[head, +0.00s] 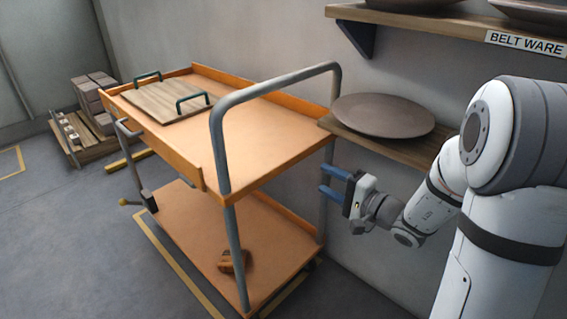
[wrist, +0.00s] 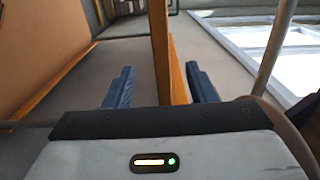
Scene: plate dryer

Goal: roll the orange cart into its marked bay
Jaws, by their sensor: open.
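The orange cart (head: 265,140) stands beside the wall, with two decks and a grey tube handle (head: 222,125) at its near end. A yellow floor line (head: 177,262) runs along the cart's left side; the cart hides much of the floor, so I cannot tell the bay's full outline. My gripper (head: 325,181) is open at the cart's right side, by its rear upright. In the wrist view an orange edge (wrist: 160,50) shows between my blue fingers (wrist: 160,88), with gaps on both sides; I cannot tell its depth.
A board with green handles (head: 165,99) lies on the top deck, a brown object (head: 232,262) on the lower. A wall shelf (head: 385,147) holding a dark plate (head: 383,116) is just above my gripper. Stacked blocks (head: 92,98) stand back left. Left floor is open.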

